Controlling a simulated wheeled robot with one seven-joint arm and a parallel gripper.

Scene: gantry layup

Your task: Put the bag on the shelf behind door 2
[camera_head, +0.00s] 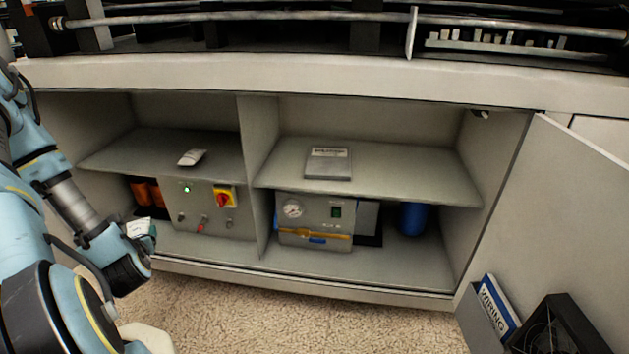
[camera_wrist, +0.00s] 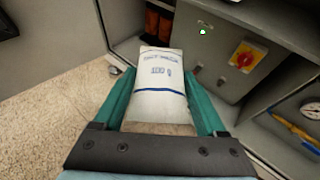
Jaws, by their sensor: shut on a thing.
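My gripper (camera_wrist: 160,82) is shut on a white bag (camera_wrist: 160,100) with blue print and blue bands, one teal finger on each side of it. In the head view the bag (camera_head: 138,227) shows small and partly hidden at my arm's end, low in front of the cabinet's left bay. The left bay has a bare grey shelf (camera_head: 135,150) with a small white packet (camera_head: 192,157) on it. The right bay has a shelf (camera_head: 400,175) holding a flat grey labelled box (camera_head: 328,163). A door (camera_head: 570,190) stands open at the right; no door number is readable.
Below the left shelf are a grey control box (camera_head: 210,222) with a red-yellow switch and orange items (camera_head: 147,192). Below the right shelf are a gauge unit (camera_head: 313,222) and blue cylinder (camera_head: 413,219). A divider (camera_head: 257,180) separates the bays. The door carries a binder pocket (camera_head: 488,325) and black fan (camera_head: 560,325).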

